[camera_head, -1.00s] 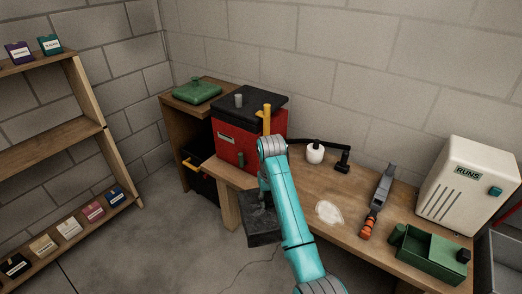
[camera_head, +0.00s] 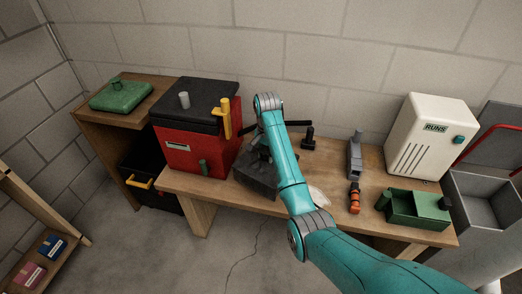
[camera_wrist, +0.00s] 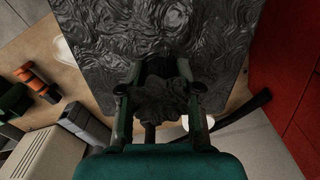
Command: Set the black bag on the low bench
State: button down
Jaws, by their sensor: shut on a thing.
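The black bag (camera_head: 257,178) is a dark grey, wrinkled block hanging below my gripper (camera_head: 262,145). In the head view it is over the low wooden bench (camera_head: 220,192), just right of the red box. In the wrist view the bag (camera_wrist: 150,35) fills the top middle, and my gripper (camera_wrist: 160,88) is shut on its gathered neck. I cannot tell whether the bag's underside touches the bench top. My arm hides part of the bench behind and right of the bag.
The red box (camera_head: 185,150) with a black lid stands close left of the bag. A taller wooden stand (camera_head: 90,128) is at the left.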

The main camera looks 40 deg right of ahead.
aim_at(266, 166)
jog(key=shift+d, duration=0.15)
jog(key=shift+f, duration=3.4)
jog(key=c, duration=0.7)
grip_release()
jog(key=shift+s+f, duration=0.1)
jog(key=shift+r, duration=3.75)
